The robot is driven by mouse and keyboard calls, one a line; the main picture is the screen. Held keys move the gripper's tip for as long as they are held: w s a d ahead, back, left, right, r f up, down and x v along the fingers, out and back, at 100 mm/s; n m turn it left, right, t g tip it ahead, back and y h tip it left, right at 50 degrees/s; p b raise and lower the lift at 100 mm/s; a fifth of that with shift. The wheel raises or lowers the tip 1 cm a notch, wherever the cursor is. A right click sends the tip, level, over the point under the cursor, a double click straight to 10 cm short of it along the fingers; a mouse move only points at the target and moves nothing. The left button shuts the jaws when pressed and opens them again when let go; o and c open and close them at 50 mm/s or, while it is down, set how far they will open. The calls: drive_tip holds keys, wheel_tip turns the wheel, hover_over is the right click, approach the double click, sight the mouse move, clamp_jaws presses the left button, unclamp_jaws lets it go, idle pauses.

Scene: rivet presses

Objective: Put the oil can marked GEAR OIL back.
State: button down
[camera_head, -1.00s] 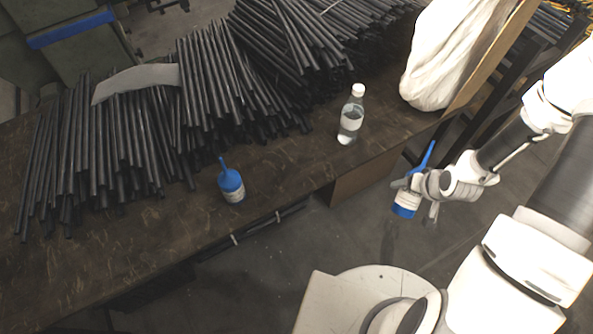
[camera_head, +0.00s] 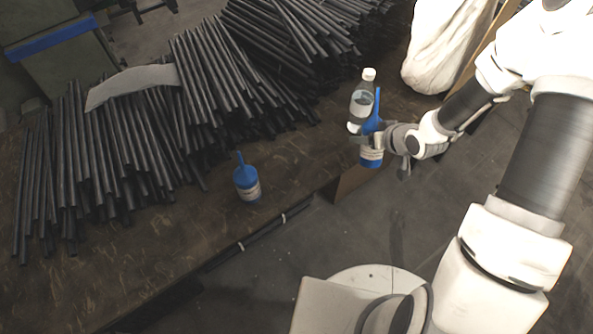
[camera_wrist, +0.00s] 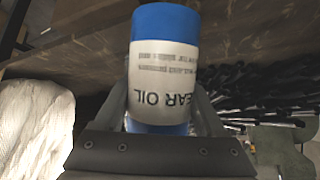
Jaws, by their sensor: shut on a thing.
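The oil can marked GEAR OIL (camera_wrist: 162,70) is blue with a white label, and its lettering shows upside down in the wrist view. In the head view the held can (camera_head: 371,157) is upright with its blue spout up, near the table's front edge and in front of a clear bottle. My gripper (camera_head: 372,140) is shut around the can's body; its fingers also show in the wrist view (camera_wrist: 165,118). A second blue oil can (camera_head: 247,184) with a white label stands on the table (camera_head: 150,255) to the left; its lettering is too small to read.
The clear bottle with a white cap (camera_head: 362,98) stands on the table just behind the held can. A heap of dark rods (camera_head: 130,150) covers the table's back. A white sack (camera_head: 440,50) stands at the right. Bare tabletop lies around the second can.

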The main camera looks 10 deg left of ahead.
drive_tip(key=w+a+r+n+y+b, duration=0.45)
drive_tip(key=a+r+n+y, duration=0.2)
drive_tip(key=a, duration=0.35)
drive_tip(key=shift+n+g+y, duration=0.4)
drive_tip(key=shift+n+y, duration=0.05)
drive_tip(key=shift+n, duration=0.1)
drive_tip(key=shift+s+a+f+b, duration=1.3)
drive_tip(key=shift+s+a+f, duration=0.25)
drive_tip(key=shift+f, duration=0.25)
drive_tip(key=shift+s+a+f+b, duration=1.25)
drive_tip(key=shift+s+a+f, duration=0.3)
drive_tip(key=shift+f, duration=0.25)
drive_tip(key=shift+s+a+f+b, duration=1.3)
drive_tip(key=shift+s+a+f, duration=0.25)
drive_tip(key=shift+f, duration=0.25)
drive_tip(key=shift+f, duration=0.1)
drive_tip(key=shift+f, duration=0.15)
unclamp_jaws()
